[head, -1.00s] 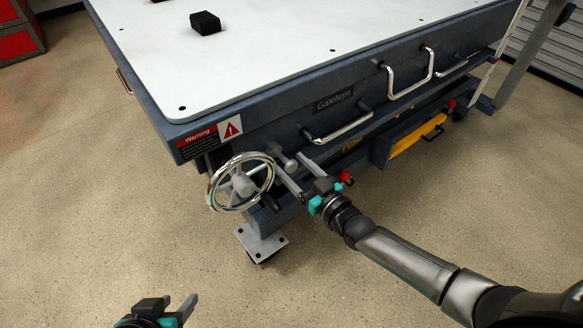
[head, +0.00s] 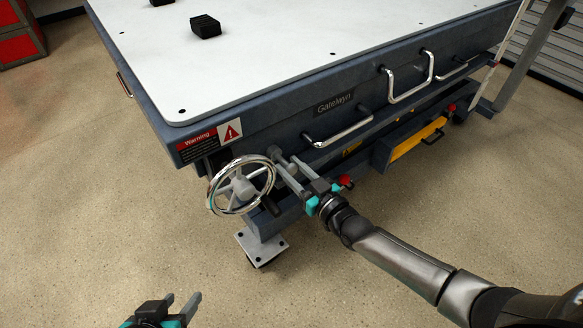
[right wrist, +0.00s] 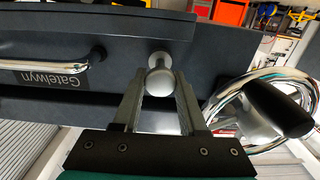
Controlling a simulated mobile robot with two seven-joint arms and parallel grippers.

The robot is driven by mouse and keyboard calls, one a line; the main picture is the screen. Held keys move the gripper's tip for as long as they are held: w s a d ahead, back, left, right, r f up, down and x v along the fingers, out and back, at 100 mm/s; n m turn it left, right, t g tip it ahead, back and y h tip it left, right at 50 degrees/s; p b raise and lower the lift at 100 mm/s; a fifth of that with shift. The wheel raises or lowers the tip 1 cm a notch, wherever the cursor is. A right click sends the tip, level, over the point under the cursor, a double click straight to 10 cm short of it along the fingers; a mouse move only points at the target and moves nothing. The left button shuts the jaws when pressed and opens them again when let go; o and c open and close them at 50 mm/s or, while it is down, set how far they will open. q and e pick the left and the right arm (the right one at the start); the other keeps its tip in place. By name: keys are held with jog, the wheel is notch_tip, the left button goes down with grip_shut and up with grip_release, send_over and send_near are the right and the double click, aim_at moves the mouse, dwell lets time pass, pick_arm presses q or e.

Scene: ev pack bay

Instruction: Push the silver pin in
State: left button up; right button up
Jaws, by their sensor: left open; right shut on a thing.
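The silver pin (right wrist: 160,78) has a rounded knob and stands out from the dark side of the cart, beside the chrome handwheel (head: 241,187). My right gripper (head: 285,158) reaches it from the front right. In the right wrist view its two fingers (right wrist: 160,88) lie on either side of the knob, and it is shut on the pin. The pin's shaft is partly hidden behind the knob. My left gripper (head: 182,305) is open and empty, low over the floor at the bottom left.
The handwheel with its dark grip (right wrist: 284,112) is close to my right fingers. Silver handles (head: 340,128) and a red knob (head: 346,182) are on the cart's side. A yellow drawer (head: 415,138) is further right. The floor (head: 90,200) at left is clear.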

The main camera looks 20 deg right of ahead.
grip_shut()
dwell(0.8)
